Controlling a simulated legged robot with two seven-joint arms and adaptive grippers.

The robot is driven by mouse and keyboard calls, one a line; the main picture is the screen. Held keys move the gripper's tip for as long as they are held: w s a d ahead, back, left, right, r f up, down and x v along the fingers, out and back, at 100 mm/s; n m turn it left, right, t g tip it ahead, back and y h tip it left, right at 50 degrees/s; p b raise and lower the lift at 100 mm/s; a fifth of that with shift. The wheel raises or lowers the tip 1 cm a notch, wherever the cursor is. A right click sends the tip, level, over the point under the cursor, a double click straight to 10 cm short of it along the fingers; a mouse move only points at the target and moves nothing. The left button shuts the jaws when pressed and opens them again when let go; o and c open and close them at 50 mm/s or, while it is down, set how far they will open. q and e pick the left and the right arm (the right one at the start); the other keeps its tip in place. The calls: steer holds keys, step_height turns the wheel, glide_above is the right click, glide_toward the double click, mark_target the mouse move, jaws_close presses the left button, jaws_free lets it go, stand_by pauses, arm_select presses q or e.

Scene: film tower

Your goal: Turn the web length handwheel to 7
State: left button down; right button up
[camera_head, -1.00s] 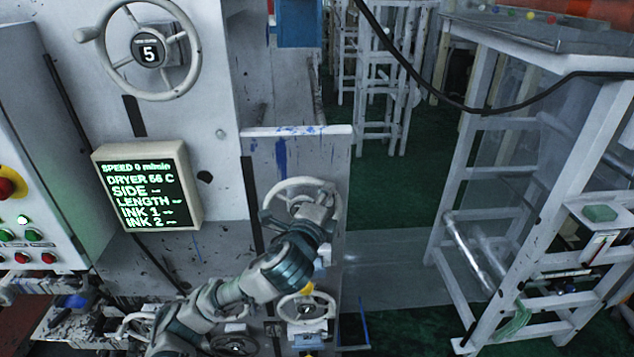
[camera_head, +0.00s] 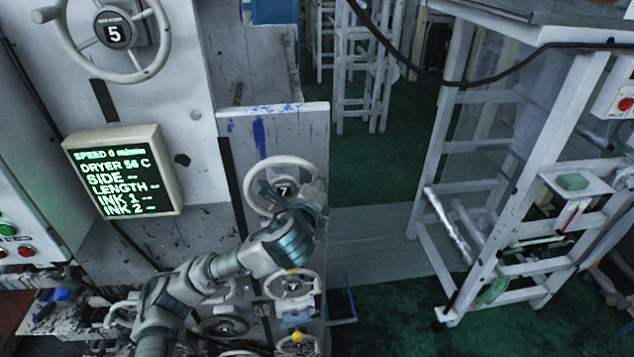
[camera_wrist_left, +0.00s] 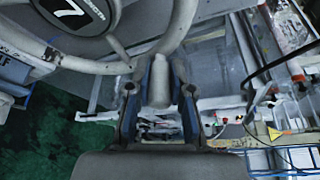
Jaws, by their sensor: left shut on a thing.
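The web length handwheel (camera_head: 257,172) is a pale spoked wheel on the grey panel, with a dark hub dial reading 7. Its dial (camera_wrist_left: 70,12) and rim also show large in the left wrist view. My left gripper (camera_wrist_left: 160,88) is shut on the wheel's pale handle (camera_wrist_left: 160,75), one finger on each side of it. In the head view my left gripper (camera_head: 316,200) is at the wheel's lower right and hides that part of the rim. My right gripper is in neither view.
A larger handwheel (camera_head: 143,74) reading 5 is at upper left. A screen (camera_head: 125,172) shows speed 0, dryer 56 C and dashes beside LENGTH. A smaller wheel (camera_head: 290,287) sits below my left arm. White frames stand right, over green floor (camera_head: 385,180).

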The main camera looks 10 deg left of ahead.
arm_select(q)
steer(key=c, duration=1)
jaws_free()
steer(key=shift+c, duration=0.2)
steer(key=s+a+r, duration=0.1)
steer(key=s+r, duration=0.1)
steer(key=s, duration=0.9)
steer(key=shift+s, duration=0.4)
